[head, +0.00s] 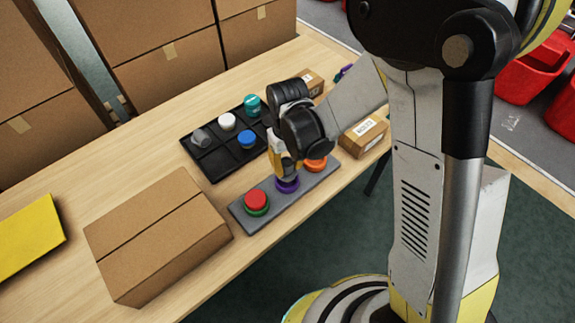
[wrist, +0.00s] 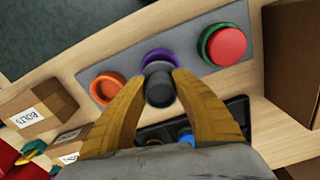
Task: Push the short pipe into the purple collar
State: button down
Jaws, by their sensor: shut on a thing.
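My gripper (head: 285,172) is shut on a dark grey short pipe (wrist: 159,89), which shows between the fingertips in the wrist view. The purple collar (head: 288,185) is the middle one on a grey plate (head: 240,214). In the wrist view the purple collar (wrist: 160,57) shows as a rim just beyond the pipe, partly covered by it. My fingers are right above the collar in the head view and hide the pipe there. I cannot tell how far the pipe is inside the collar.
A red piece (head: 256,200) in a green collar and an orange collar (head: 316,164) flank the purple one. A black tray (head: 215,168) with several coloured pieces lies behind. A cardboard box (head: 158,240) stands left, and a small box (head: 363,134) right.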

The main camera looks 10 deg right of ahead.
jog(key=shift+f+b, duration=0.35)
jog(key=shift+b, duration=0.15)
dwell(0.6)
jog(key=shift+f+b, duration=0.35)
jog(key=shift+f, duration=0.15)
dwell(0.3)
jog(key=shift+f+b, duration=0.25)
jog(key=shift+b, duration=0.2)
jog(key=shift+f+b, duration=0.8)
dwell(0.8)
jog(key=shift+c, duration=0.6)
grip_release()
jog(key=shift+r, duration=0.1)
